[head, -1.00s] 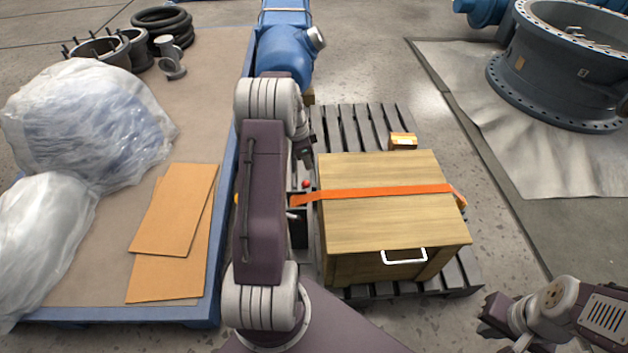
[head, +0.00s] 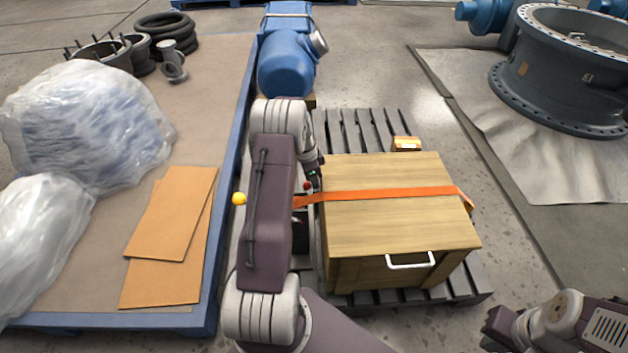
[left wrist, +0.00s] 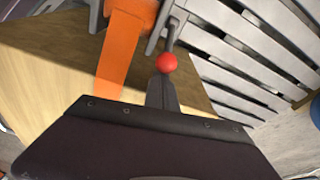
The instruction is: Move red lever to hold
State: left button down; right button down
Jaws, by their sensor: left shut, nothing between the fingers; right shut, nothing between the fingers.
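The red lever's round knob (head: 307,186) shows in the head view just left of the wooden crate, mostly beside my left arm. In the left wrist view the red knob (left wrist: 166,62) is just beyond my left gripper's fingertips (left wrist: 161,80), on a grey rod. My left gripper (head: 314,178) is shut and empty, very close to the knob; I cannot tell whether they touch. The lever's base and the valve body are mostly hidden behind my left arm. My right gripper (head: 490,328) is shut and empty at the lower right, far from the lever.
A wooden crate (head: 390,225) with an orange strap (head: 400,193) stands on a grey pallet (head: 350,130), close right of the lever. A blue motor (head: 287,62) stands behind. Open floor lies right of the crate.

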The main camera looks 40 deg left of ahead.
pick_arm(q)
jog(key=shift+a, duration=0.1)
pick_arm(e)
jog(key=shift+f, duration=0.1)
